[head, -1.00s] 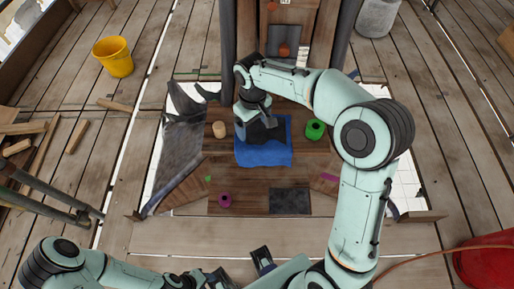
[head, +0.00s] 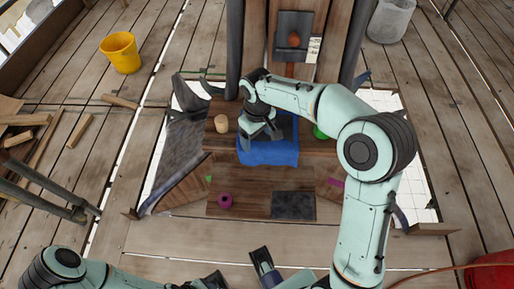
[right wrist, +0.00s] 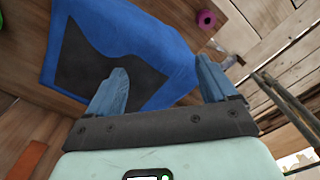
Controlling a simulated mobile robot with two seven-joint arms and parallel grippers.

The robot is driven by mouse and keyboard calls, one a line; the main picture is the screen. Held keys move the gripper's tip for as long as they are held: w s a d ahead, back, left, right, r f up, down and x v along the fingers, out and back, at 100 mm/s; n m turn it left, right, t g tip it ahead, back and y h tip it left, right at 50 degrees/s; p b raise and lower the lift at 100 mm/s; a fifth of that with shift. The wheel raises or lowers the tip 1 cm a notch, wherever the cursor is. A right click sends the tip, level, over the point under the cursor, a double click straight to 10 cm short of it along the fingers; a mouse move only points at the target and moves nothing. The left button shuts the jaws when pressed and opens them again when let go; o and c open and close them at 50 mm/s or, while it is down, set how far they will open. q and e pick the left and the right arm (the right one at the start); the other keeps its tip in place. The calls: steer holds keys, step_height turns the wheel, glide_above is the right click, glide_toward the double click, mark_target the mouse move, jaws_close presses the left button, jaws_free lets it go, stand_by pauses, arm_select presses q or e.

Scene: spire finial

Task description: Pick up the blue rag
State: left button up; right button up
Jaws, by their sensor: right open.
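The blue rag (head: 268,156) lies spread on the wooden boards in the middle of the head view. It also fills the upper left of the right wrist view (right wrist: 185,60), with a dark patch, perhaps shadow, across it. My right gripper (head: 262,138) is over the rag, hiding part of it. In the right wrist view its two blue-grey fingers (right wrist: 162,80) are wide apart with nothing held; whether they touch the cloth I cannot tell. My left arm shows at the bottom left of the head view; its gripper (head: 238,272) is partly cut off and its jaws are unclear.
A tan cylinder (head: 221,124) stands left of the rag, and a green roll (head: 320,132) is partly hidden by my right arm. A purple roll (head: 225,200) and a dark plate (head: 293,205) lie nearer. A yellow bucket (head: 121,53) stands far left.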

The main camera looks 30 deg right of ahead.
steer(key=shift+f+b, duration=0.3)
steer(key=shift+f, duration=0.6)
steer(key=shift+f, duration=0.1)
steer(key=shift+f, duration=0.15)
jaws_close()
step_height(320, 180, up, 7)
steer(key=p, duration=0.5)
steer(key=shift+w+f, duration=0.1)
step_height(320, 180, up, 5)
steer(key=p, duration=0.4)
